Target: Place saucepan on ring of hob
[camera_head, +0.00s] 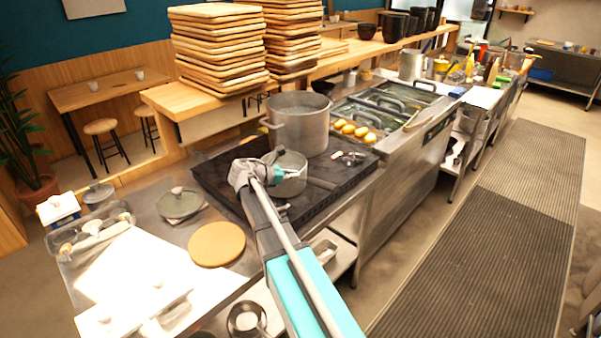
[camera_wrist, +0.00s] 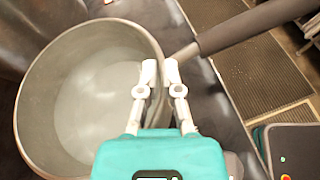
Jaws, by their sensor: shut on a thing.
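The saucepan (camera_head: 292,181) is a small grey metal pan with a long dark handle (camera_wrist: 255,25). It shows from above in the wrist view (camera_wrist: 38,125), upright and with a pale, plain inside. My gripper (camera_wrist: 160,68) is shut on the saucepan's rim, on the side near the handle. In the head view my gripper (camera_head: 274,171) partly covers the pan. The saucepan is over the black hob (camera_head: 215,180), in front of the large pot. I cannot tell whether its base touches the hob. The ring beneath is hidden.
A large steel pot (camera_head: 299,130) stands on the back of the hob, close to the saucepan. Fryers (camera_head: 375,112) adjoin on the right. A pan lid (camera_head: 180,203) and a round wooden board (camera_head: 216,244) lie on the steel counter to the left.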

